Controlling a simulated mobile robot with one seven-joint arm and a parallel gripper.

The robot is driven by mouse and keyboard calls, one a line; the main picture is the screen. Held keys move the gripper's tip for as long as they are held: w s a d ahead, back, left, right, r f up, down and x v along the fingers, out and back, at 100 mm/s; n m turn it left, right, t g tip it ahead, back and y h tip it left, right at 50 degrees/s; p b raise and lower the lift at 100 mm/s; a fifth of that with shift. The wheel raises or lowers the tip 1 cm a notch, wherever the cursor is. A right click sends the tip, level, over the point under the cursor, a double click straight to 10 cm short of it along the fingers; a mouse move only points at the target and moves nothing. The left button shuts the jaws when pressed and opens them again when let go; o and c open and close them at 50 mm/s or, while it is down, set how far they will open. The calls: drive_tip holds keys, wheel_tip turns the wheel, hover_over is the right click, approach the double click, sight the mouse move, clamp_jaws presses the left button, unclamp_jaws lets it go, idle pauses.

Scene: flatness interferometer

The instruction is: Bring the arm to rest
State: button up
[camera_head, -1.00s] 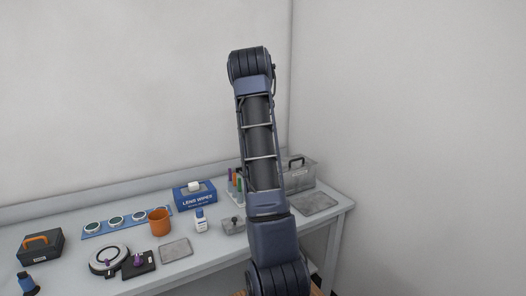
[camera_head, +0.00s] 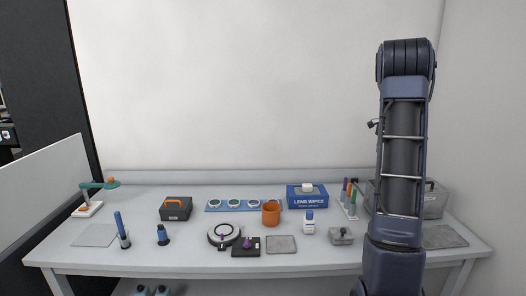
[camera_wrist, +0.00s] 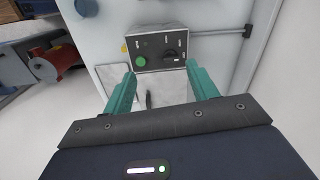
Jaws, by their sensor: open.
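My arm (camera_head: 403,150) stands raised at the right of the head view, in front of the bench's right end. Its upper link is upright, and my gripper is not visible in that view. In the wrist view my gripper (camera_wrist: 160,73) shows two teal fingers spread apart with nothing held between them. A grey control box (camera_wrist: 157,48) with a green button and a dark knob lies beyond the fingertips.
The bench (camera_head: 140,258) carries an orange cup (camera_head: 271,213), a blue lens wipes box (camera_head: 307,196), a black case with an orange handle (camera_head: 175,208) and a white bottle (camera_head: 309,222). My arm partly hides a grey metal box (camera_head: 434,200). A red cylindrical object (camera_wrist: 55,62) shows at left in the wrist view.

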drive_tip(key=s+a+r+n+t, duration=0.1)
drive_tip(key=s+a+r+n, duration=0.3)
drive_tip(key=s+a, duration=0.5)
drive_tip(key=s+a+r+n+t, duration=0.1)
drive_tip(key=s+a+r+n, duration=0.35)
drive_tip(key=s+a, duration=0.45)
drive_tip(key=s+a+f+n, duration=0.1)
drive_tip(key=s+a+n, duration=0.1)
drive_tip(key=s, duration=0.5)
drive_tip(key=s+a+f+n+t, duration=0.1)
drive_tip(key=s+a+f+n, duration=0.1)
drive_tip(key=s+a, duration=0.3)
drive_tip(key=s+a+f+n+t, duration=0.1)
drive_tip(key=s+a+n, duration=0.3)
drive_tip(key=s, duration=0.5)
drive_tip(key=shift+f, duration=0.45)
drive_tip(key=shift+d, duration=0.1)
